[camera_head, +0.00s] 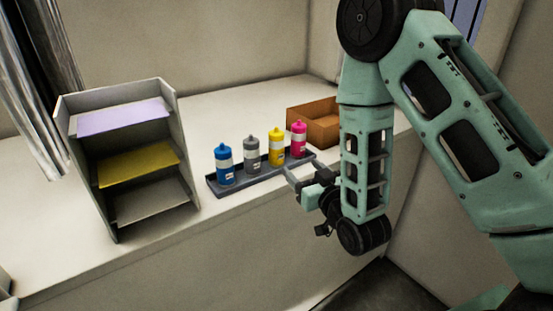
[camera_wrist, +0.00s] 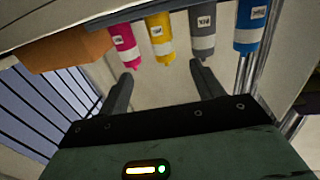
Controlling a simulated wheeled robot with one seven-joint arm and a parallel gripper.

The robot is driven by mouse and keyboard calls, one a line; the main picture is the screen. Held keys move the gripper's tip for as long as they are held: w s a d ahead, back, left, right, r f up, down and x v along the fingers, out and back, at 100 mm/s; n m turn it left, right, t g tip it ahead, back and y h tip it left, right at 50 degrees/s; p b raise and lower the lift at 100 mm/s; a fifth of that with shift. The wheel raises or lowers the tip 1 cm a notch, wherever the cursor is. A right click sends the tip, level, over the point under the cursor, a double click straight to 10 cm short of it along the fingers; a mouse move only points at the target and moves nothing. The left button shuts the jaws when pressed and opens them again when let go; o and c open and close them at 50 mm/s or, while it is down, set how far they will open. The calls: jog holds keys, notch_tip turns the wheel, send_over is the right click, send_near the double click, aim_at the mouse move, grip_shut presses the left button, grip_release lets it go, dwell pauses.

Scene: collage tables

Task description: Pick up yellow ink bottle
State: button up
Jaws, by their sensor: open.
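The yellow ink bottle (camera_head: 276,148) stands upright on a dark tray (camera_head: 243,181), between the grey bottle (camera_head: 251,155) and the pink bottle (camera_head: 298,139). My gripper (camera_head: 290,173) is open and empty, in front of the tray near the yellow bottle and apart from it. In the wrist view the picture is upside down. There the yellow bottle (camera_wrist: 160,38) hangs from the top, beyond and between the two fingertips of my gripper (camera_wrist: 161,70). The pink bottle (camera_wrist: 124,45) is next to it on the left.
A blue bottle (camera_head: 224,165) stands at the tray's left end. An orange-brown box (camera_head: 322,131) sits just behind the tray's right end. A grey shelf unit (camera_head: 189,153) with purple and yellow sheets stands left. The table (camera_head: 222,112) is clear behind the tray.

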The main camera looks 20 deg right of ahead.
aim_at(280, 149)
jog(key=w, duration=0.2)
jog(key=w+a, duration=0.1)
jog(key=w, duration=0.2)
jog(key=w+p, duration=0.1)
jog(key=w, duration=0.2)
jog(key=shift+a+r, duration=0.15)
jog(key=w+p, duration=0.1)
jog(key=w, duration=0.1)
jog(key=w+a+p, duration=0.1)
jog(key=w+p, duration=0.1)
jog(key=w, duration=0.1)
jog(key=shift+w+a+f, duration=0.15)
jog(key=shift+w+f, duration=0.05)
jog(key=shift+w, duration=0.15)
jog(key=shift+w+f, duration=0.1)
jog(key=shift+w, duration=0.15)
jog(key=c, duration=1.1)
